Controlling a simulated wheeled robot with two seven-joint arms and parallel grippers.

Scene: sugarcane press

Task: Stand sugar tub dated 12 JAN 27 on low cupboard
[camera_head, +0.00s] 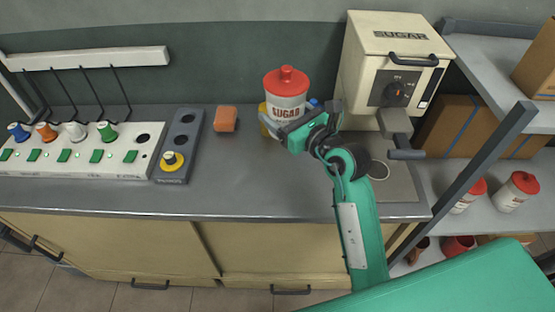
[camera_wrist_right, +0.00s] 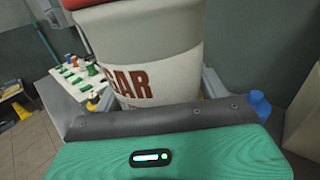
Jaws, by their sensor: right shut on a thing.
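A white sugar tub (camera_head: 287,103) with a red lid and the word SUGAR is in the jaws of my right gripper (camera_head: 288,127), over the back of the grey counter. The tub (camera_wrist_right: 155,62) fills the middle of the right wrist view, upright or nearly so. I cannot tell whether its base touches the counter. No date is readable on it. Two similar red-lidded tubs, one nearer (camera_head: 468,196) and one farther right (camera_head: 516,191), sit on the right shelf. The cream-doored cupboard (camera_head: 130,243) runs below the grey top. My left gripper is out of view.
A cream SUGAR machine (camera_head: 392,65) stands right of the tub. A yellow item (camera_head: 267,122) and a blue item (camera_head: 313,104) are close to the tub. An orange block (camera_head: 226,119), a button box (camera_head: 179,147) and a switch panel (camera_head: 75,150) lie left. The counter front (camera_head: 250,185) is clear.

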